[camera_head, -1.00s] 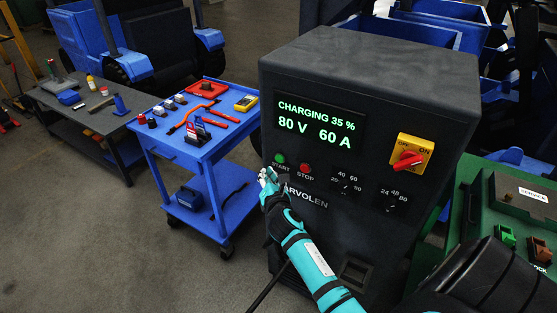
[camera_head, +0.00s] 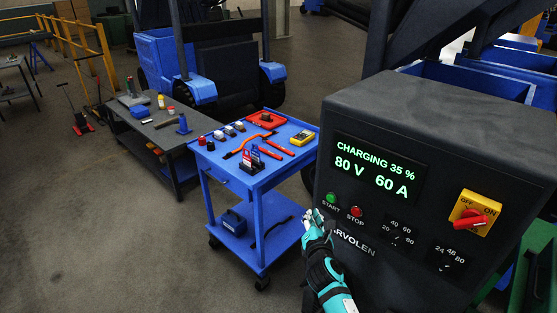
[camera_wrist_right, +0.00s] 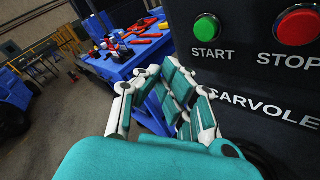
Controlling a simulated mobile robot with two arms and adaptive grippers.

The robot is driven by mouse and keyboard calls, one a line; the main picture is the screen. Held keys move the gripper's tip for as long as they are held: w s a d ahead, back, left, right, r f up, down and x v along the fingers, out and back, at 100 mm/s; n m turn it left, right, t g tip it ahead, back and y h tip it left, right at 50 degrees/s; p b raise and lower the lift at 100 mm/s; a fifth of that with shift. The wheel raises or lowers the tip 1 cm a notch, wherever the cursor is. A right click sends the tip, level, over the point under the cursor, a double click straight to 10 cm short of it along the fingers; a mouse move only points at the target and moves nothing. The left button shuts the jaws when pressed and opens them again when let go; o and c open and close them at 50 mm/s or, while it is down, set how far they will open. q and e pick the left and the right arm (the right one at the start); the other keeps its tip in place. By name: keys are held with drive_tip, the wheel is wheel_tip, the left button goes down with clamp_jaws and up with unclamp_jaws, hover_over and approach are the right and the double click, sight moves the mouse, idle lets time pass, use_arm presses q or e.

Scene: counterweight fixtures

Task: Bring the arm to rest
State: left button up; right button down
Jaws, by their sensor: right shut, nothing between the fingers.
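My right gripper (camera_head: 314,219) is shut and empty in front of the lower left of a dark charger cabinet (camera_head: 400,280). In the right wrist view its fingers (camera_wrist_right: 165,95) are folded together just below and left of the green START button (camera_wrist_right: 207,28). The red STOP button (camera_wrist_right: 297,27) is further right. A gap shows between the fingers and START. The charger display (camera_head: 377,168) reads CHARGING 35 %, 80 V, 60 A. A red rotary switch (camera_head: 468,219) sits on a yellow plate at the right. My left gripper is not in view.
A blue tool cart (camera_head: 262,180) with pliers, a red tray (camera_head: 267,119) and a yellow meter (camera_head: 303,138) stands left of the charger. A grey workbench (camera_head: 175,132) is behind it. A blue vehicle (camera_head: 160,57) is at the back. Floor at the lower left is clear.

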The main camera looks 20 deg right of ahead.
drive_tip(key=s+a+f+m+g+y, duration=0.25)
drive_tip(key=s+f, duration=0.35)
drive_tip(key=f, duration=0.5)
drive_tip(key=s+a+f+m+g+y, duration=0.15)
drive_tip(key=s+a+f+m, duration=0.35)
drive_tip(key=f, duration=0.6)
drive_tip(key=s+a+f+m+g+y, duration=0.1)
drive_tip(key=s+a+f+m+g, duration=0.15)
drive_tip(key=s+f, duration=0.65)
drive_tip(key=s+a+f+m+g, duration=0.1)
drive_tip(key=s+f+m+g, duration=0.3)
drive_tip(key=s+f, duration=0.4)
drive_tip(key=s+a+f+m+g+y, duration=0.1)
drive_tip(key=s+f+m+g, duration=0.2)
drive_tip(key=s, duration=2)
wheel_tip(320, 180, down, 6)
drive_tip(key=m, duration=0.4)
drive_tip(key=shift+s+a+m+g, duration=0.15)
drive_tip(key=shift+s+m+g, duration=0.15)
drive_tip(key=shift+g, duration=0.05)
